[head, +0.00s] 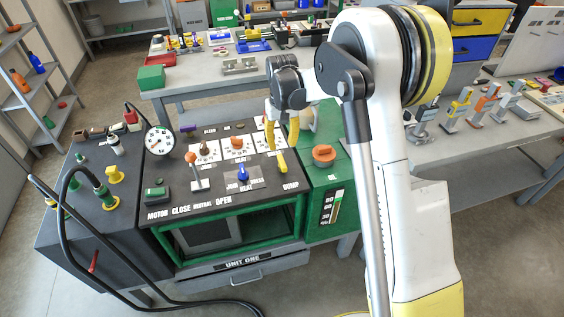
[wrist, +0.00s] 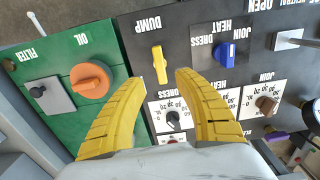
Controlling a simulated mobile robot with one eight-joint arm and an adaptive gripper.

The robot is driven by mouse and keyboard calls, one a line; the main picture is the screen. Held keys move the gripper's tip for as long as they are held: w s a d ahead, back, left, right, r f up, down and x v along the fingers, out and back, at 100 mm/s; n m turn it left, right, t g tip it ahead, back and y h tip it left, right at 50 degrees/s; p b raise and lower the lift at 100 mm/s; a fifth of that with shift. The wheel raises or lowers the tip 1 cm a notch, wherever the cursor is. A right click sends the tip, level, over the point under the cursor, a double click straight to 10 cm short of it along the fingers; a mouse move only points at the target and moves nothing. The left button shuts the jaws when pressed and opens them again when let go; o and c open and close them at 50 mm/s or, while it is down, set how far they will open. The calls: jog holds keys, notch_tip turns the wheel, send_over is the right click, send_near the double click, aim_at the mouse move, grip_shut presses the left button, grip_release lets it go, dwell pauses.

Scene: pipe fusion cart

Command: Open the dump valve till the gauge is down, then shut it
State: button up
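The dump valve is a small yellow handle (head: 282,163) above the DUMP label on the cart's black panel. In the wrist view the yellow handle (wrist: 158,66) lies just past the gap between my fingertips, roughly in line with the word DUMP above it. My gripper (head: 280,140) hangs over the panel; its yellow fingers are spread. In the wrist view my gripper (wrist: 162,80) is open and empty, with no finger seen touching the handle. The round white gauge (head: 160,140) stands at the panel's left back corner; its needle is too small to read.
Black hoses (head: 62,215) loop at the left. A bench (head: 190,92) stands behind the cart.

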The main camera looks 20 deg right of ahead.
aim_at(282, 161)
notch_tip(282, 161, down, 8)
jog(key=b, duration=0.2)
jog(key=shift+f+b, duration=0.15)
jog(key=shift+b, duration=0.2)
grip_shut()
